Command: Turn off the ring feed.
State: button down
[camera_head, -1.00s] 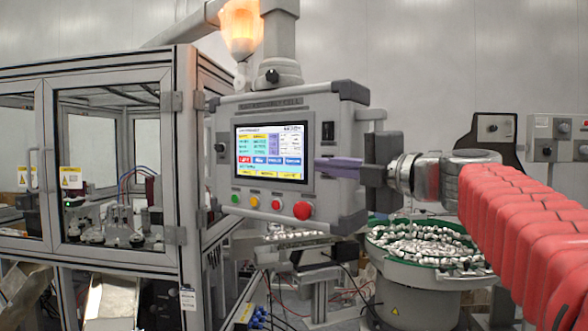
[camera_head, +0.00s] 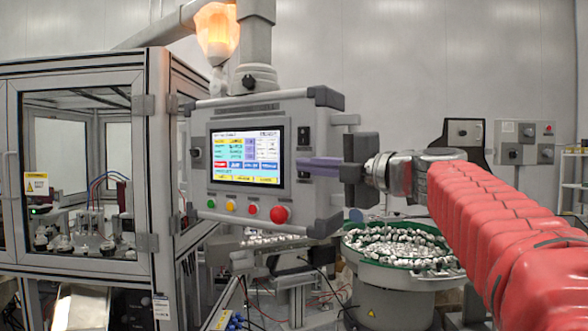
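A control panel (camera_head: 262,108) hangs from a grey column, with a lit touchscreen (camera_head: 247,155) showing rows of green, yellow, white, blue and red fields. Its lettering is too small to read. Below the screen are green, yellow and red buttons and a larger red mushroom button (camera_head: 279,214). My gripper (camera_head: 312,168) is at the panel's right side, with its purple finger part pointing left toward the screen's right edge. Whether it touches the screen cannot be told. The finger gap is not visible from this side.
A bowl feeder (camera_head: 398,246) full of small light parts stands below my arm. A glazed machine enclosure (camera_head: 84,160) fills the left. Grey switch boxes (camera_head: 524,142) are on the right. An orange lamp (camera_head: 216,32) glows above the panel. Cables hang below it.

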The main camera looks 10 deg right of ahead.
jog(key=shift+a, duration=0.1)
jog(key=s+d, duration=0.3)
jog(key=s, duration=0.8)
jog(key=shift+r, duration=0.35)
jog(key=shift+s+d, duration=0.1)
dwell(0.5)
